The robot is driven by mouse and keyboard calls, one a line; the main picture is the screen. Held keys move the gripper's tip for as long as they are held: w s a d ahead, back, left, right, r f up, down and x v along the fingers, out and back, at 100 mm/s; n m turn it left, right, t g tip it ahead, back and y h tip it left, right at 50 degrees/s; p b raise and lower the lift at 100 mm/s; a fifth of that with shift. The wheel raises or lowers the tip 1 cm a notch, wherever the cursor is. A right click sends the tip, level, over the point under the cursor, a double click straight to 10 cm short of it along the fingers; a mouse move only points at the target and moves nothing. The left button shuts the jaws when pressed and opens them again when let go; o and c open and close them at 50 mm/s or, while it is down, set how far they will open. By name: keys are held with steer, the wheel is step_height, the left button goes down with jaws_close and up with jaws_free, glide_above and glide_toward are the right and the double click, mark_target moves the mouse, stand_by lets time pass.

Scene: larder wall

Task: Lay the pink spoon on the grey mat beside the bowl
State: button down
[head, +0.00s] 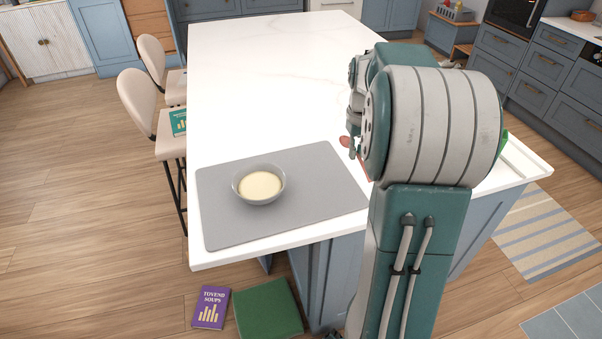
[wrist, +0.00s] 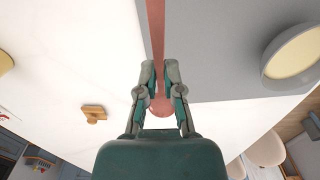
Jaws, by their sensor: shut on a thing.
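The grey mat (head: 315,205) lies on the near left corner of the white counter. The grey bowl (head: 260,184) of pale food stands on it, left of its middle; in the wrist view it is at the upper right (wrist: 292,58). My gripper (wrist: 160,72) is shut on the pink spoon (wrist: 156,28), around it near its rounded end. The rest of the spoon points up the wrist view, along the mat's edge. In the head view my arm hides most of the gripper; a pink bit of spoon (head: 345,141) shows beside it. Its height above the counter is unclear.
The white counter (head: 265,70) is clear beyond the mat. A small wooden object (wrist: 95,113) lies on the counter in the wrist view. Pale chairs (head: 140,100) stand along the left side. A purple book (head: 211,307) and a green item (head: 268,310) lie on the floor.

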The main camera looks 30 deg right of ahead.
mark_target(318, 173)
steer(key=w+a+f, duration=0.1)
steer(key=w+f, duration=0.1)
steer(key=w, duration=0.1)
steer(key=w+a+f, duration=0.1)
steer(key=w+f, duration=0.1)
steer(key=w+a+f, duration=0.2)
steer(key=w, duration=0.1)
steer(key=shift+w+f, duration=0.25)
steer(key=shift+w, duration=0.05)
steer(key=shift+w+d+f, duration=0.25)
steer(key=shift+w+f, duration=0.1)
steer(key=shift+f, duration=0.15)
steer(key=f, duration=0.3)
steer(key=shift+w+f, duration=0.1)
steer(key=shift+w, duration=0.2)
steer(key=shift+a+f, duration=0.2)
steer(key=shift+f, duration=0.05)
steer(key=c, duration=0.8)
jaws_free()
steer(key=shift+f, duration=0.1)
steer(key=shift+d, duration=0.1)
